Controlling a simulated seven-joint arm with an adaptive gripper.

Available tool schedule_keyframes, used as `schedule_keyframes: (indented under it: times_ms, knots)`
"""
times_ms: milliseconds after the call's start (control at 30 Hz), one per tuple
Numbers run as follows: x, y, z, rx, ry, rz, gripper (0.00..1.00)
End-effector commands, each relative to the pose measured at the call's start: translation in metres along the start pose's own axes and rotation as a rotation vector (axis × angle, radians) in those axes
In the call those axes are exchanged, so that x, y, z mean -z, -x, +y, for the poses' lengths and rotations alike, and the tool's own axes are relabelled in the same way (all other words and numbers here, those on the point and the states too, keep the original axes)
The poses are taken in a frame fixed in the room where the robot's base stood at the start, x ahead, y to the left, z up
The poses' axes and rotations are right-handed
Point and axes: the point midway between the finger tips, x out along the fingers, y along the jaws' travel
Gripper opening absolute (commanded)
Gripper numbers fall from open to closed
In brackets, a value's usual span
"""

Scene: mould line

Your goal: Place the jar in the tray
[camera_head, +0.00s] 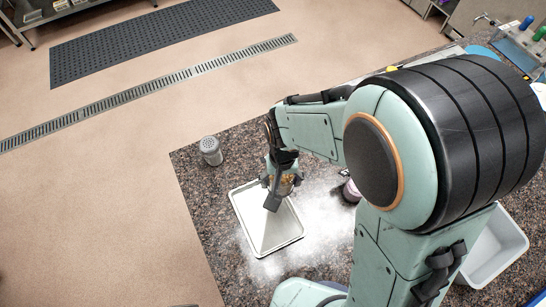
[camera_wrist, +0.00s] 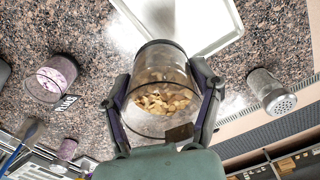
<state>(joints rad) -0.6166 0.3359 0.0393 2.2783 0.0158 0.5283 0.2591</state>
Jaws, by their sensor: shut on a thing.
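My gripper (camera_head: 279,182) is shut on a clear jar of tan, nut-like pieces, its fingers on both sides of it. The jar (camera_wrist: 162,90) is in the middle of the wrist view, where my gripper (camera_wrist: 163,103) shows at the bottom. In the head view the jar (camera_head: 287,183) is partly hidden by my gripper. The shallow metal tray (camera_head: 291,237) lies on the speckled counter, with the jar over its upper part. In the wrist view the tray (camera_wrist: 221,42) is at the top, beyond the jar. I cannot tell the jar's height above the tray.
A metal shaker (camera_head: 211,151) stands left of the tray near the counter's edge. A jar with pink contents (camera_head: 351,190) is to the right, partly behind my arm. White powder (camera_head: 318,213) is spread around the tray. A white bin (camera_head: 497,247) is at the lower right.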

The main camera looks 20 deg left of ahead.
Motion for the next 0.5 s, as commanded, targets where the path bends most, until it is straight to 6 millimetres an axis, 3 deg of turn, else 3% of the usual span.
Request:
schedule_keyframes:
  times_ms: [167, 500]
  knots:
    - [-0.032, -0.013, -0.025, 0.0, 0.105, -0.001, 0.23]
    - [-0.035, -0.062, -0.033, -0.001, 0.137, -0.004, 0.23]
